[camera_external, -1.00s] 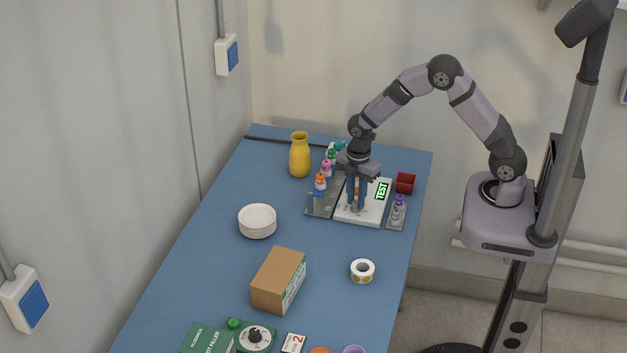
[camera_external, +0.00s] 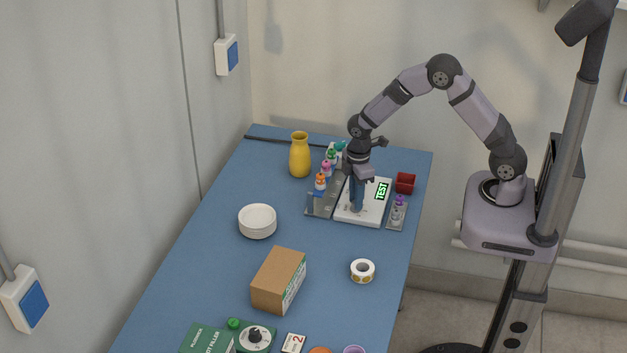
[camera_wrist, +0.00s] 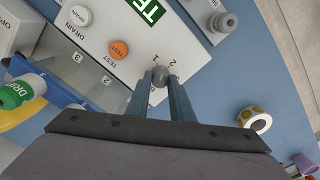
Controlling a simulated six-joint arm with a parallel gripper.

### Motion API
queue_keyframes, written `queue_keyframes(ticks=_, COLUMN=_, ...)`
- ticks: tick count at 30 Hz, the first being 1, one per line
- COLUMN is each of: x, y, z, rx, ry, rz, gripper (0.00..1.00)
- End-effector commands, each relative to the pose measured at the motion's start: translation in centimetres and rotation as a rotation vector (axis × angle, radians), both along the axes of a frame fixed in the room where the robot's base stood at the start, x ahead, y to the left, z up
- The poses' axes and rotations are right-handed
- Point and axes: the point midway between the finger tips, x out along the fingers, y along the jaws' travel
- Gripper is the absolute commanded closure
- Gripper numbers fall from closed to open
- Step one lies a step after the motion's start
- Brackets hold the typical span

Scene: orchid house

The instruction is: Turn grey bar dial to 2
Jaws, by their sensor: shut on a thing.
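The white panel (camera_external: 345,214) lies near the far right end of the blue table. In the wrist view the panel (camera_wrist: 185,40) carries a grey dial (camera_wrist: 159,77), with the printed marks 1 and 2 just beyond it. My gripper (camera_wrist: 161,82) is shut on the dial, one finger on each side. In the external view my gripper (camera_external: 357,205) points straight down at the panel and hides the dial. The fingers cover part of the dial, so I cannot tell which mark its bar points at.
The panel also has an orange button (camera_wrist: 119,49) and a grey button (camera_wrist: 81,15). Bottles with coloured caps (camera_external: 326,167) stand left of it. A purple-capped bottle (camera_external: 398,205) and a red box (camera_external: 405,183) stand right. A yellow vase (camera_external: 300,155) is farther left.

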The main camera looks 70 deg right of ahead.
Motion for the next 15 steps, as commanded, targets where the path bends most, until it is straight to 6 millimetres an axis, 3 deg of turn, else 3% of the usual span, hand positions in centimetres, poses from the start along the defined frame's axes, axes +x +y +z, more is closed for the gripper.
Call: queue_keyframes(ticks=15, x=0.02, y=-0.05, z=0.07, rx=-0.001, ry=-0.001, rz=-0.405, gripper=1.0)
